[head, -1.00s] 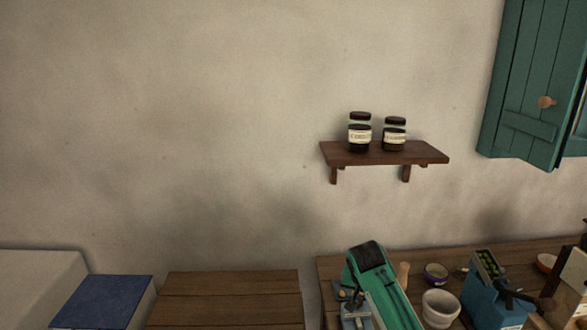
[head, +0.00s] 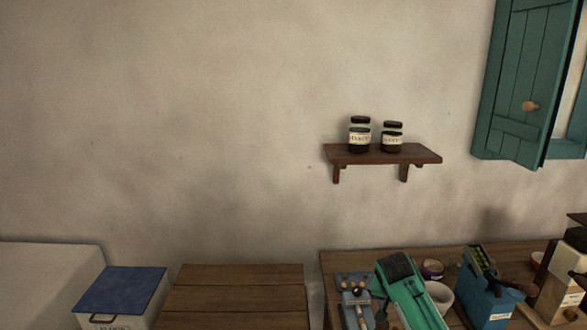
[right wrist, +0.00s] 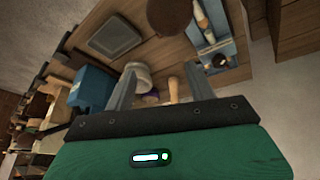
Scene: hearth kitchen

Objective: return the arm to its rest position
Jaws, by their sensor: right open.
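My right arm, green with a black end, reaches over the wooden counter (head: 333,268) at the lower right of the head view; its fingertips cannot be made out there. In the right wrist view my right gripper (right wrist: 161,90) shows two grey fingers spread wide apart, with nothing held between them. A pale bowl (right wrist: 138,74) and a wooden pestle-like piece (right wrist: 173,90) appear beyond the fingers. My left gripper is in neither view.
A blue tray with tools (head: 355,290) lies just left of my arm. A white bowl (head: 441,295), a blue container (head: 487,298) and a cream box (head: 562,290) stand right. A blue-lidded bin (head: 122,290) is at left. A wall shelf (head: 380,155) holds two jars.

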